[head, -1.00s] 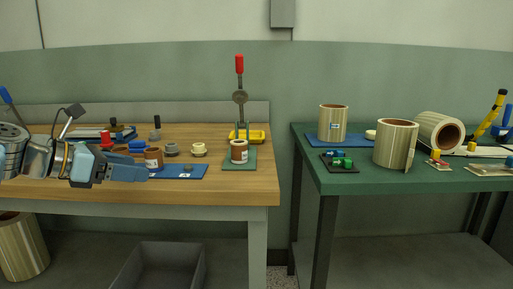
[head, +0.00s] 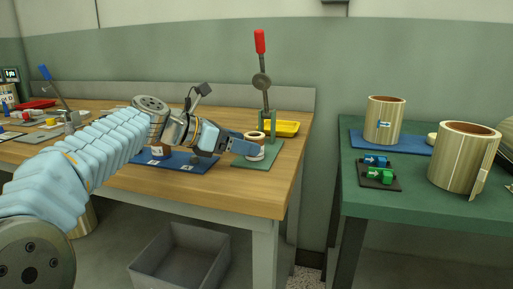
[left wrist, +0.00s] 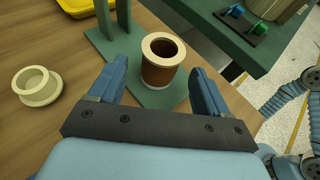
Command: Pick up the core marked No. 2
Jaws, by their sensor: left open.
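A brown core with a pale rim (left wrist: 162,62) stands upright on the green base plate (left wrist: 116,43) of the hand press. It also shows in the head view (head: 254,150), partly hidden by my gripper. I cannot read any number on it. My left gripper (head: 247,146) is open, with its fingers level and pointing at the core. In the left wrist view, the two blue fingers (left wrist: 157,85) stand on either side of the core's near part, with gaps on both sides.
The red-handled press (head: 263,85) rises just behind the core. A yellow tray (head: 285,128) lies behind it. A cream flanged spool (left wrist: 37,86) stands left of the gripper. The green table (head: 400,212) with large rolls is to the right, across a gap.

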